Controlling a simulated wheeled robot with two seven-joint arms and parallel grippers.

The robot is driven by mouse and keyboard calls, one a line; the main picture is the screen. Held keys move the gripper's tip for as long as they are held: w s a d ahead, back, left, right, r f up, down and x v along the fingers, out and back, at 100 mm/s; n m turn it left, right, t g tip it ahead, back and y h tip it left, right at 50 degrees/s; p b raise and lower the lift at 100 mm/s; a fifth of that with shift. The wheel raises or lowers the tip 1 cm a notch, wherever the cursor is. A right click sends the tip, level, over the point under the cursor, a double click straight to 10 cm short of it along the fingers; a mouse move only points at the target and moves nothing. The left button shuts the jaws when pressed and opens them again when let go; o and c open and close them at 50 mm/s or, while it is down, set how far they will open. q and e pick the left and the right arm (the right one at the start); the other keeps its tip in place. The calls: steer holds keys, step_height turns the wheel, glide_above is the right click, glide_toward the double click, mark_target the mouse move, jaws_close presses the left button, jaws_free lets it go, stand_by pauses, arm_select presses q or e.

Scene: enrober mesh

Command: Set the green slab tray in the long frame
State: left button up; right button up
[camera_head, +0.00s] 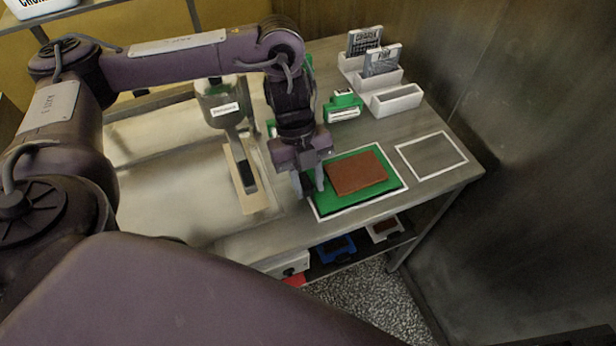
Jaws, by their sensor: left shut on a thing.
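The green slab tray (333,204) carries a flat brown slab (357,173). It lies within the larger white outlined frame (363,206) near the table's front edge, with white line showing along its front, right and back sides. I cannot tell whether it rests flat or is slightly raised. My left gripper (309,186) points down and is shut on the tray's left edge. The gripper and wrist hide part of that edge and the frame's left side. My right gripper is out of view.
A second, empty white outline (432,155) lies to the right. A green-and-white item (343,106) and a stepped white holder (396,100) with cards stand behind. A wooden strip with a black-handled tool (246,176) lies left. Blue (335,249) and white items sit on the lower shelf.

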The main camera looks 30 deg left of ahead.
arm_select(q)
steer(key=shift+f+b, duration=0.3)
steer(key=shift+f, duration=0.25)
steer(key=o, duration=1)
steer(key=shift+o, duration=0.2)
steer(key=p+v, duration=0.2)
steer(key=v, duration=0.5)
steer(key=shift+r, duration=0.4)
steer(key=shift+w+a+p, duration=0.1)
steer(key=shift+p, duration=0.2)
